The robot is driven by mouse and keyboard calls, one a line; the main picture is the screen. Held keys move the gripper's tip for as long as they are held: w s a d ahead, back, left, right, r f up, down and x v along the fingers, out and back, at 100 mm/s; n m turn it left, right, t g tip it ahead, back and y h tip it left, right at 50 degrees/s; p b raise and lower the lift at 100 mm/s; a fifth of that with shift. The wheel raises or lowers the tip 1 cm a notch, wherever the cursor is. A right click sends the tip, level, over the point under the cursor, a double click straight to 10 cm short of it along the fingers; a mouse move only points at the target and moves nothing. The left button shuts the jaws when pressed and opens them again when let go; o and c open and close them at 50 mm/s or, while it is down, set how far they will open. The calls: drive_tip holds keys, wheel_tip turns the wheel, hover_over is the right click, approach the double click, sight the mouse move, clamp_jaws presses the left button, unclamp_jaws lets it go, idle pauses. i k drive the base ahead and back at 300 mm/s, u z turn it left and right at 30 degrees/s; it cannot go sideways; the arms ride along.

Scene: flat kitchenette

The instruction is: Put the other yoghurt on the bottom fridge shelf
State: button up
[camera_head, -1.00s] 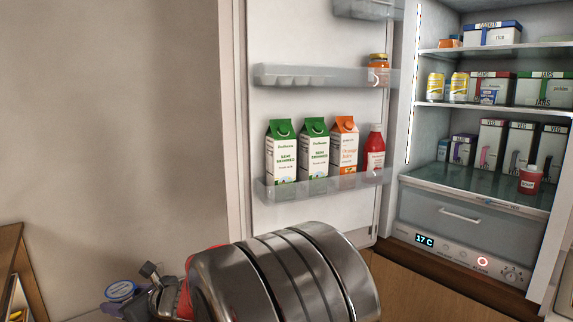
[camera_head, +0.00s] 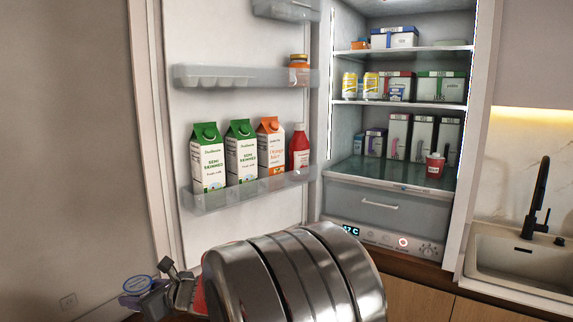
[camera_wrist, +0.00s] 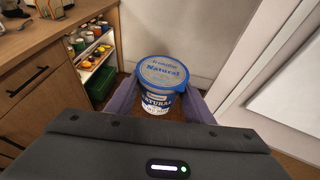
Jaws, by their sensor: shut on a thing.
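My gripper (camera_wrist: 155,100) is shut on a yoghurt tub (camera_wrist: 158,88) with a blue-rimmed lid marked Natural, held upright between the purple fingers in the wrist view. In the head view the yoghurt's lid (camera_head: 138,284) shows at the lower left, beside my arm. The fridge stands open, with its bottom shelf (camera_head: 385,174) above the drawer. On that shelf are several boxes (camera_head: 398,137) at the back and a red-and-white tub (camera_head: 435,166) at the front right. The held yoghurt is well left of the shelf and outside the fridge.
The open fridge door (camera_head: 240,100) stands left of the shelves, its lower rack (camera_head: 250,190) holding cartons and a red bottle. The front left and middle of the bottom shelf are bare. A sink (camera_head: 525,258) is at the right. A wooden cabinet (camera_wrist: 40,75) shows in the wrist view.

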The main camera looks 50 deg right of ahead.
sight(399, 172)
drive_tip(key=z, duration=0.05)
drive_tip(key=i, duration=0.3)
drive_tip(key=z, duration=2.65)
drive_tip(key=i, duration=0.55)
drive_tip(key=u, duration=0.25)
